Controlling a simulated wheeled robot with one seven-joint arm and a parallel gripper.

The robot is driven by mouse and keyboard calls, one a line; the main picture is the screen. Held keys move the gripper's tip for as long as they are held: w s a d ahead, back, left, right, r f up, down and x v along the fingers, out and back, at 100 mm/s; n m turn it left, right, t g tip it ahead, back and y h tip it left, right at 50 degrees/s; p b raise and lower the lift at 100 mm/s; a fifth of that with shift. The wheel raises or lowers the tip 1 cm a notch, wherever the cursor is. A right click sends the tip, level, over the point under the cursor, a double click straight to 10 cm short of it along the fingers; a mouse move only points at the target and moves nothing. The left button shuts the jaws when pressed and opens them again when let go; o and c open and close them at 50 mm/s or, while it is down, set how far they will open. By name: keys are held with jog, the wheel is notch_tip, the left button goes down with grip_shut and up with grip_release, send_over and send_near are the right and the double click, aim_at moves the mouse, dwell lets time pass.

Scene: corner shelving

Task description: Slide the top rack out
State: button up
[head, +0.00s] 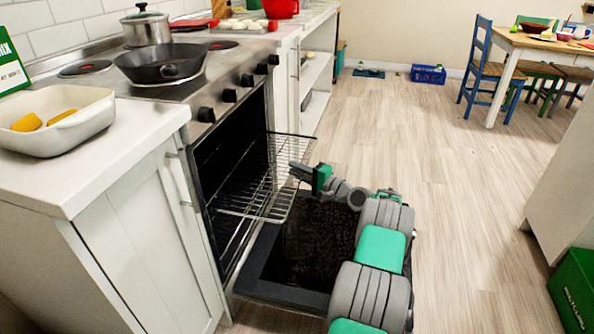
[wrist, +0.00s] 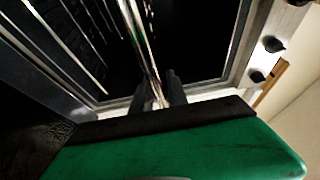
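The top rack (head: 262,190) is a silver wire rack that sticks well out of the open oven, level above the lowered door. Its inner end is still inside the dark oven cavity (head: 232,150). My gripper (head: 302,173) is at the rack's outer edge, beyond the oven front. In the wrist view, a shiny bar of the rack (wrist: 147,45) runs between the two dark fingers (wrist: 162,90), which look closed on it.
The oven door (head: 285,293) hangs open and low beneath the rack and my arm. A dark pan (head: 160,65) and a pot (head: 146,28) stand on the stovetop. A white cabinet (head: 150,225) stands left of the oven. Open floor (head: 440,185) lies to the right.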

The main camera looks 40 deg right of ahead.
jog(key=shift+o, duration=1.3)
jog(key=shift+s, duration=0.1)
jog(key=b+v, duration=0.5)
jog(key=v, duration=0.2)
jog(key=shift+s+b, duration=0.3)
jog(key=shift+b, duration=0.1)
jog(key=shift+d, duration=0.15)
